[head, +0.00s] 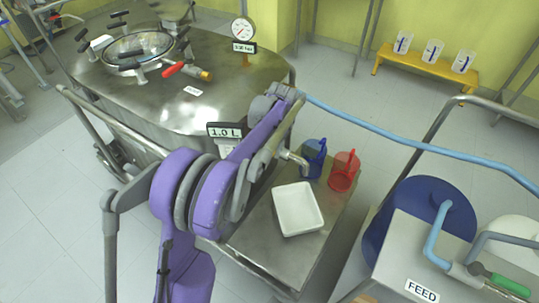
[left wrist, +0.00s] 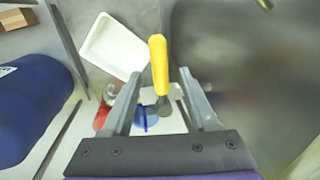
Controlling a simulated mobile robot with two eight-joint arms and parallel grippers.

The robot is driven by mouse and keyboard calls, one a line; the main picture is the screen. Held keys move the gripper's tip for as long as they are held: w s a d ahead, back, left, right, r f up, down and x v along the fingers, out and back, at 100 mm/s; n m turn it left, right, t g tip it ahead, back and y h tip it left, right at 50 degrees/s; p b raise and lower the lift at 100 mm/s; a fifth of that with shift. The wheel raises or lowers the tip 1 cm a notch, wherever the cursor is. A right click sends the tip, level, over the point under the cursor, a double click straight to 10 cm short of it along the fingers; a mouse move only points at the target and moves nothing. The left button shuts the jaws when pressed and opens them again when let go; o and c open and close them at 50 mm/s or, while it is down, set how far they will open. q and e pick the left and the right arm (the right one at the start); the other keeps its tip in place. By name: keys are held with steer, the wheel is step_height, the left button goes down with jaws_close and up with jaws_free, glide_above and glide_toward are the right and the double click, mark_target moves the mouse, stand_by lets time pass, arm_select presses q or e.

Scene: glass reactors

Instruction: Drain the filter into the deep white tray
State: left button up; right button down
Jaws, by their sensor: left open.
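The filter (head: 190,90) is a large steel vessel with a "1.0 L" display. Its yellow drain handle (left wrist: 159,62) lies between the fingers of my left gripper (left wrist: 158,74) in the left wrist view. Gaps show on both sides, so the gripper is open and not shut on it. In the head view my purple arm hides the handle, and the fingers cannot be made out. A metal spout (head: 293,157) shows beside the arm. The deep white tray (head: 297,209) looks empty on the steel shelf; it also shows in the left wrist view (left wrist: 112,45). My right gripper is not in view.
A blue jug (head: 313,158) and a red jug (head: 344,171) stand behind the tray on the shelf (head: 265,245). A blue drum (head: 400,215), a FEED station (head: 445,255) and a blue hose (head: 400,145) are at the right. A yellow bench (head: 427,66) holds cups.

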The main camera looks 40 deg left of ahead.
mark_target(268, 155)
arm_select(q)
steer(key=shift+a+f, duration=0.15)
steer(key=shift+f, duration=0.7)
steer(key=shift+a+f, duration=0.1)
steer(key=shift+f, duration=0.7)
jaws_close()
